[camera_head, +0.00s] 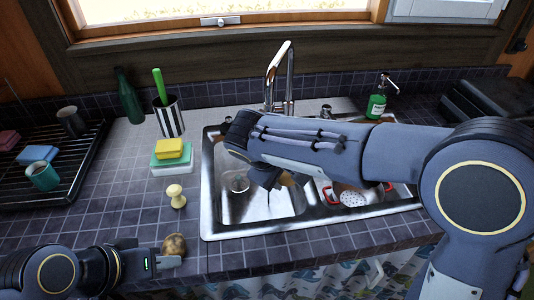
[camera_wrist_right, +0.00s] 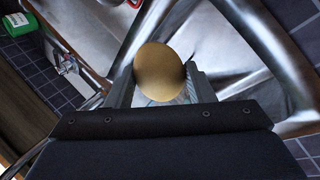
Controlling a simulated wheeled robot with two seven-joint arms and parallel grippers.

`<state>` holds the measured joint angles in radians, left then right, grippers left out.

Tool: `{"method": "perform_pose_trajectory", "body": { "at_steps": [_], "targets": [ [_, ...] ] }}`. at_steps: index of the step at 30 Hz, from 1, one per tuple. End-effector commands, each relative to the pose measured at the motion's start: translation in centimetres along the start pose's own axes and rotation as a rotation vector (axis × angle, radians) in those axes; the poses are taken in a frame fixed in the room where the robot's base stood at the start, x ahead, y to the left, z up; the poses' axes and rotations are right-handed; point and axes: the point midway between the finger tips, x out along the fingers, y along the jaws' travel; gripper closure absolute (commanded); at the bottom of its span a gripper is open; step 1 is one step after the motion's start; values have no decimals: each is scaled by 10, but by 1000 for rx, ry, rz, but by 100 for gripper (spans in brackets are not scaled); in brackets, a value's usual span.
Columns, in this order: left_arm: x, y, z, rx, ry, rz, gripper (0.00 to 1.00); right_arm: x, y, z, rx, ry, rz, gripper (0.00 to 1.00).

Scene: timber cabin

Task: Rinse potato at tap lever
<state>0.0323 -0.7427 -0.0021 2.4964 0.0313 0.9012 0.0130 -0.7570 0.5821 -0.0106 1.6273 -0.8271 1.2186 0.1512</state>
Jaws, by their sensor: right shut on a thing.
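My right gripper (camera_wrist_right: 160,82) is shut on a yellow-brown potato (camera_wrist_right: 159,70), which sits between its two fingers. In the head view my right forearm reaches over the steel sink (camera_head: 209,205), with the hand above the left basin; the arm hides part of the sink. The chrome tap (camera_head: 281,68) rises behind the sink, and a small chrome fitting (camera_head: 327,110), perhaps its lever, stands to its right. I cannot make out running water. My left gripper (camera_head: 170,262) is low on the left, close to another brown potato (camera_head: 174,244) on the counter; its opening is unclear.
A brush with a round knob (camera_head: 176,195), sponges (camera_head: 171,150), a striped cup (camera_head: 168,118) and a green bottle (camera_head: 128,95) stand left of the sink. A rack (camera_head: 80,165) is further left. A colander (camera_head: 354,199) sits in the right basin; a soap bottle (camera_head: 377,104) stands behind.

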Motion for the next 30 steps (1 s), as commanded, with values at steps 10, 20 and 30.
{"method": "perform_pose_trajectory", "body": {
  "at_steps": [10, 20, 30],
  "targets": [
    [0, 0, 0, 0, 0, 0, 65, 0, 0, 0, 0, 0, 0, 76],
    [-4, 2, -2, 0, 0, 0, 65, -14, 0, 12, 0, 2, 1, 76],
    [-11, 5, -6, 0, 0, 0, 65, -39, 0, 35, 0, 1, 1, 76]
  ]
}}
